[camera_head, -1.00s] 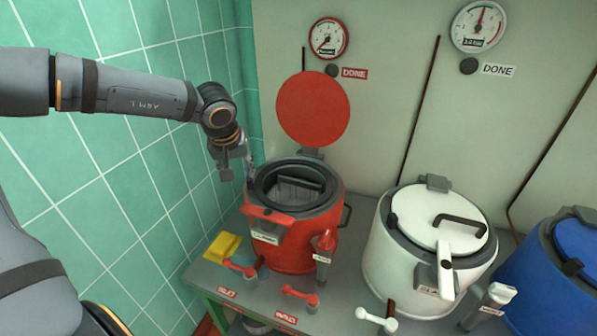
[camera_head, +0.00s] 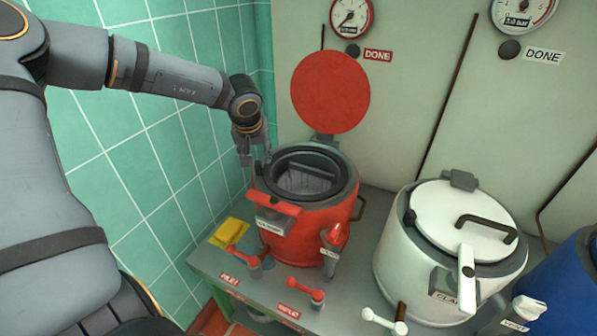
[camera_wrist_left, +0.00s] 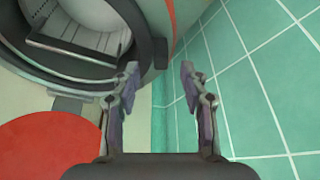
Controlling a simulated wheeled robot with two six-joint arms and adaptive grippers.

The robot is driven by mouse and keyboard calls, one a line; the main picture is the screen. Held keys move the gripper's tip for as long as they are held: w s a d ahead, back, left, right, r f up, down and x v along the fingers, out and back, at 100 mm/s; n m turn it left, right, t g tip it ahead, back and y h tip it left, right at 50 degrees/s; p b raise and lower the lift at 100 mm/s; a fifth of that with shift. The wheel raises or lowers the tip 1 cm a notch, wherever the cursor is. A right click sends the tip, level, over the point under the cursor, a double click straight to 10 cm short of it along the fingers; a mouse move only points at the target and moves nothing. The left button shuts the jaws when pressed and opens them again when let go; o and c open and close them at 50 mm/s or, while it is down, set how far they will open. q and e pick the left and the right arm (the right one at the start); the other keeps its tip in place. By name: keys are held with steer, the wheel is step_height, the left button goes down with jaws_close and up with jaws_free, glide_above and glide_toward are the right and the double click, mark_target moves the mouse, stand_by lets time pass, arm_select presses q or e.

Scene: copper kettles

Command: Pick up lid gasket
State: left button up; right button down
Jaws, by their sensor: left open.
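A dark grey ring (camera_head: 345,185) lines the mouth of the open red kettle (camera_head: 310,232); I cannot tell whether this is the lid gasket or a fixed rim. The kettle's round red lid (camera_head: 330,92) stands raised behind the mouth. My left gripper (camera_head: 254,160) is open and empty at the left side of the kettle mouth, close to the rim. In the left wrist view the open fingers (camera_wrist_left: 160,82) have wall between them, and the dark kettle rim (camera_wrist_left: 150,40) lies to their left. My right gripper is not in view.
Green tiled wall (camera_head: 190,130) is close on the left of my arm. A closed white kettle (camera_head: 440,290) stands to the right, with a blue one (camera_head: 580,275) beyond.

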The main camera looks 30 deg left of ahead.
mark_target(258, 164)
arm_select(q)
steer(key=x, duration=0.4)
steer(key=shift+f, duration=0.15)
steer(key=shift+s, duration=0.15)
steer(key=shift+c, duration=0.5)
jaws_close()
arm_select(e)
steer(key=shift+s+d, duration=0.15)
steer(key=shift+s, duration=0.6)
